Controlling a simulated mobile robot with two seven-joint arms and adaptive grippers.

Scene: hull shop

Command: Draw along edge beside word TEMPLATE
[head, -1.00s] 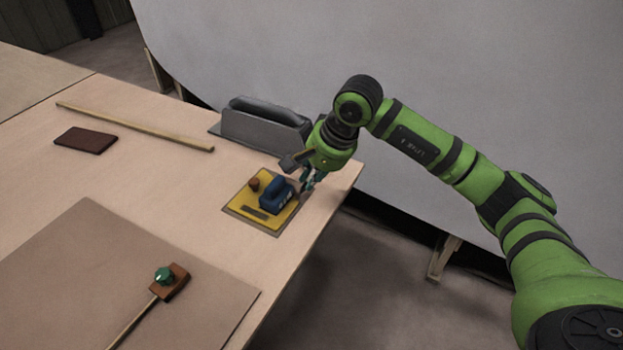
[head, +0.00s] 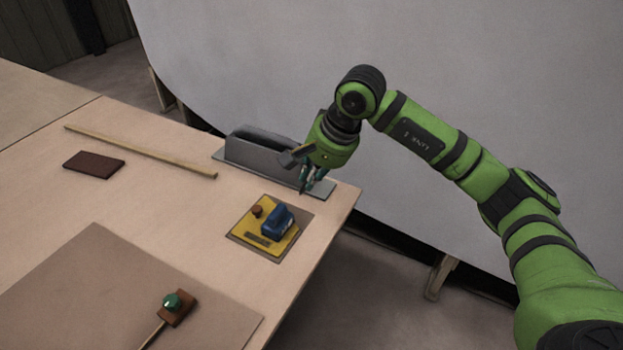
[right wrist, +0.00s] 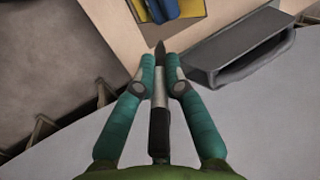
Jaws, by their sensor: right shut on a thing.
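A yellow plate (head: 277,243) lies on a small grey-brown sheet (head: 298,232) near the table's right edge. On the plate are a blue block (head: 277,222), a round brown knob (head: 257,211) and a dark strip; I cannot read any word there. My right gripper (head: 309,183) is behind and right of the plate, apart from it. It is shut on a slim black and silver marking tool (right wrist: 160,103) with a dark pointed tip. In the right wrist view the tip points toward the table; I cannot tell if it touches. My left gripper is out of view.
A grey metal holder (head: 262,155) stands behind the plate, close to my right gripper. A long wooden strip (head: 140,152) and a dark brown block (head: 93,165) lie left. A brown board (head: 120,290) bears a wooden tool with a green knob (head: 172,301). A large grey curved surface (head: 480,90) rises behind.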

